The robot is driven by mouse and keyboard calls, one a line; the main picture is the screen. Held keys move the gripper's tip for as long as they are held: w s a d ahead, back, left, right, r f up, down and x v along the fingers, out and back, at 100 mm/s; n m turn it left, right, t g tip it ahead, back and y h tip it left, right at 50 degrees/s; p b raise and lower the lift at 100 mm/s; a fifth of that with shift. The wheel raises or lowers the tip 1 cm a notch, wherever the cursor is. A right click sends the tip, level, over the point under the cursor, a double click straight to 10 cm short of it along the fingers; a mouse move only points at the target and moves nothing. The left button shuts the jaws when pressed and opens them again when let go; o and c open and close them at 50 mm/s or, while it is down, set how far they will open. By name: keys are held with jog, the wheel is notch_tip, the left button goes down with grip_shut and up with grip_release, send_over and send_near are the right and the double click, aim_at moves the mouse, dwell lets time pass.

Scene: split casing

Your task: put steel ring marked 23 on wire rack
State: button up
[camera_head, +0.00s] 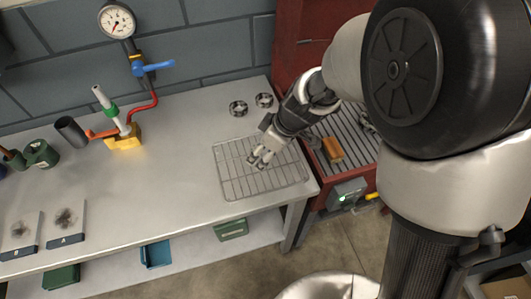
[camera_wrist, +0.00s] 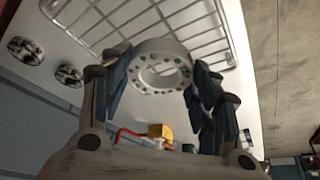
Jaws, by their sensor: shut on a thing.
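My gripper (camera_head: 262,158) is over the wire rack (camera_head: 236,188), near its middle. In the wrist view my gripper (camera_wrist: 155,85) is shut on a pale steel ring (camera_wrist: 162,66) with small dark holes around its face. No number can be read on it. The rack also shows in the wrist view (camera_wrist: 190,17), behind the ring. I cannot tell whether the ring touches the wires. In the head view the ring is too small or hidden to make out. The rack lies flat at the right end of the bench and looks otherwise empty.
Two darker rings, one here (camera_head: 238,108) and another (camera_head: 264,100), lie on the bench (camera_head: 175,165) behind the rack. A red machine (camera_head: 300,50) with a slatted bed and an orange block (camera_head: 333,150) stands at the right. A yellow-based pipe fixture (camera_head: 124,140) stands left.

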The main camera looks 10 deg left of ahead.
aim_at(263, 170)
jog(key=shift+f+b, duration=1.05)
jog(key=shift+f, duration=1.95)
jog(key=shift+f, duration=0.15)
jog(key=o, duration=1.4)
jog(key=shift+r, duration=0.3)
jog(key=p+v, duration=0.3)
jog(key=v, duration=0.8)
jog(key=shift+s+d+r+p, duration=0.15)
jog(key=shift+d+r+p, duration=0.1)
jog(key=shift+r+p, duration=0.05)
